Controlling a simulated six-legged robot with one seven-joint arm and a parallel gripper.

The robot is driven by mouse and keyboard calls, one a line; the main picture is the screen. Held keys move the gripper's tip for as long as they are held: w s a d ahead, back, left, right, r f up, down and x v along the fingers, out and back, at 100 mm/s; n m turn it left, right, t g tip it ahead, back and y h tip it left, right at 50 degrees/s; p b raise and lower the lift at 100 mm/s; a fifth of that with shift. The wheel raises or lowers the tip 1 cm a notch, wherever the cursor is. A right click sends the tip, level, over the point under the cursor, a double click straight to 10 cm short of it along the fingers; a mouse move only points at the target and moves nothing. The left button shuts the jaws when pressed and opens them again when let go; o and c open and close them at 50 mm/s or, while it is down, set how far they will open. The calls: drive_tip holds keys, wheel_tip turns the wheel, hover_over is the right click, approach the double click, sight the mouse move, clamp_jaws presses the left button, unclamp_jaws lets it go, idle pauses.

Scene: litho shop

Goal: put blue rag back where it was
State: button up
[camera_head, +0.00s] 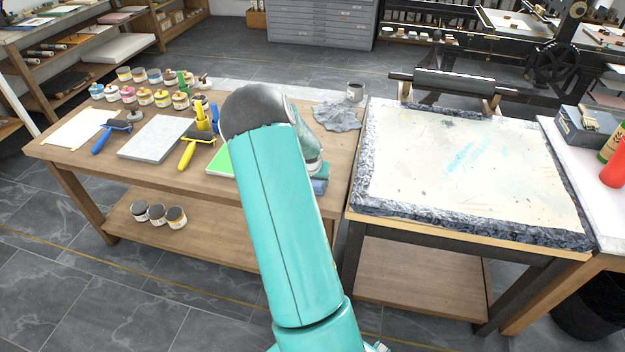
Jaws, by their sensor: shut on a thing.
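My arm rises through the middle of the view and reaches over the right part of the wooden bench (70,146). A crumpled grey rag (337,117) lies on the bench to the right of the arm.
Ink jars (162,98), a blue roller (104,138), a yellow roller (190,152) and a grey slab (153,137) occupy the bench's left. A grey can (355,92) stands at its back right. A large litho stone (460,165) fills the right table.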

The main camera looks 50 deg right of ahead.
drive_tip(key=o, duration=1.2)
drive_tip(key=shift+o, duration=0.2)
drive_tip(key=v, duration=1.2)
drive_tip(key=w+a+r+n+t+y, duration=0.1)
drive_tip(key=a+r+n, duration=0.1)
drive_tip(key=a+r, duration=0.5)
drive_tip(key=a+r+n+t+y, duration=0.1)
drive_tip(key=a+r+n+y, duration=0.15)
drive_tip(key=a, duration=0.85)
drive_tip(key=w+a+r+n+t, duration=0.1)
drive_tip(key=a+r, duration=0.4)
drive_tip(key=a, duration=0.4)
drive_tip(key=s+a+r+n, duration=0.3)
drive_tip(key=s+a, duration=0.4)
drive_tip(key=a, duration=0.2)
drive_tip(key=s+a+r+n, duration=0.3)
drive_tip(key=s+a, duration=0.4)
drive_tip(key=a, duration=0.1)
drive_tip(key=shift+a+r+n+t, duration=0.25)
drive_tip(key=shift+a+n+t, duration=0.05)
drive_tip(key=shift+a+n, duration=0.05)
